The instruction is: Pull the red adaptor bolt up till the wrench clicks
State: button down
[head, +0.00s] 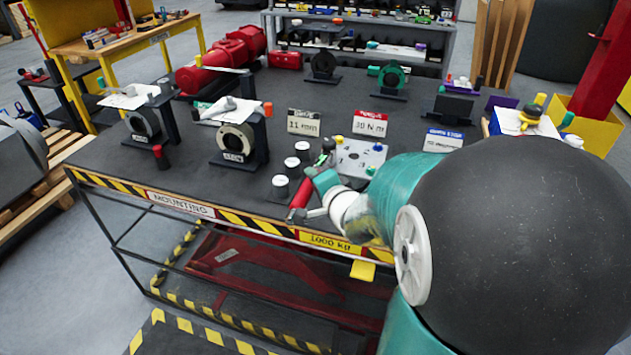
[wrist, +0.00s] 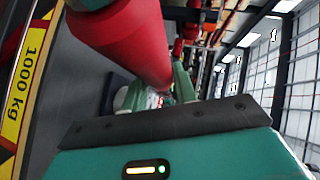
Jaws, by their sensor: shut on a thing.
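A red bar-like handle (head: 301,193), which looks like the wrench's, stands tilted at the front edge of the black table. My gripper (head: 313,200) is at this handle and shut on it. In the wrist view, a large red cylinder (wrist: 128,40) fills the upper middle, close to the camera, and the green fingers of my gripper (wrist: 158,92) reach past it. The fingertips are partly hidden there. A small red-topped piece (head: 160,152) stands beside the left valve body (head: 143,122); I cannot tell which red part is the adaptor bolt.
A second valve body (head: 235,143) stands right of the first. Several white-topped cylinders (head: 292,162) and a metal plate (head: 360,158) are close to my gripper. Label cards (head: 304,122) stand behind. The table's striped front edge (head: 250,222) runs below my gripper.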

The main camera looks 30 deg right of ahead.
jog(key=shift+r, duration=2.5)
jog(key=shift+a, duration=0.1)
